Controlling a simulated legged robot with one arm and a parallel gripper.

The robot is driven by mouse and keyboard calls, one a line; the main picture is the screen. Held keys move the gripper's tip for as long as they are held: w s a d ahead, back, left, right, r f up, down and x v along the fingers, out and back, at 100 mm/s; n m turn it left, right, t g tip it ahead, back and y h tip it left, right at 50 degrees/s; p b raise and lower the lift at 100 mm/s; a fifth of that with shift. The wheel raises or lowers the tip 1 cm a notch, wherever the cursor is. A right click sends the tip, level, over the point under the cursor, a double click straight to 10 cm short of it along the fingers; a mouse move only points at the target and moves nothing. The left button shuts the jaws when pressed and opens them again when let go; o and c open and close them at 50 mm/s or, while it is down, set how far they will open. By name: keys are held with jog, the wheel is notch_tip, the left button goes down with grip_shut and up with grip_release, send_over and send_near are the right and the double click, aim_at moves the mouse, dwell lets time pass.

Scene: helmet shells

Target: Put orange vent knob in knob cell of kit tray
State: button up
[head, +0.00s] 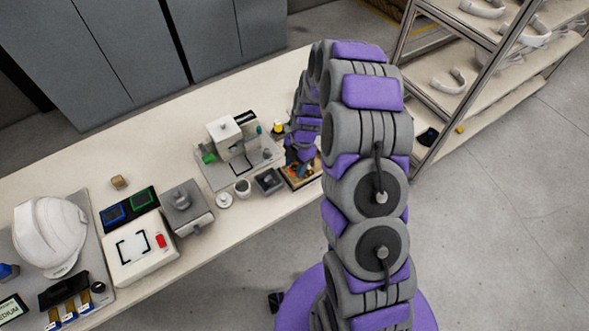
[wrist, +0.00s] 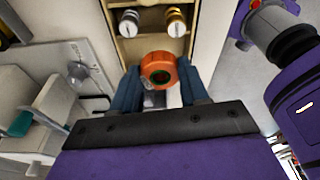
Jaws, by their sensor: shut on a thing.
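In the wrist view, the orange vent knob (wrist: 158,70) is a round orange piece with a dark centre. My gripper (wrist: 160,80) has its two blue fingers shut on the knob, one on each side. The wooden kit tray (wrist: 152,48) lies beyond the knob, with two cylindrical parts in its far cells. The knob overlaps the nearer part of the tray, and I cannot tell its height above it. In the head view the tray (head: 303,180) shows on the bench beside my arm, partly hidden; my gripper there is mostly hidden by my arm.
A press-like machine (head: 232,140) stands left of the tray. A white helmet (head: 48,232) sits far left. A shelf rack (head: 470,80) stands to the right.

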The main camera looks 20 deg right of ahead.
aim_at(296, 165)
jog(key=shift+w, duration=0.35)
notch_tip(296, 165, down, 3)
jog(key=shift+d+r+b, duration=0.1)
jog(key=shift+b, duration=0.3)
jog(key=shift+f, duration=0.35)
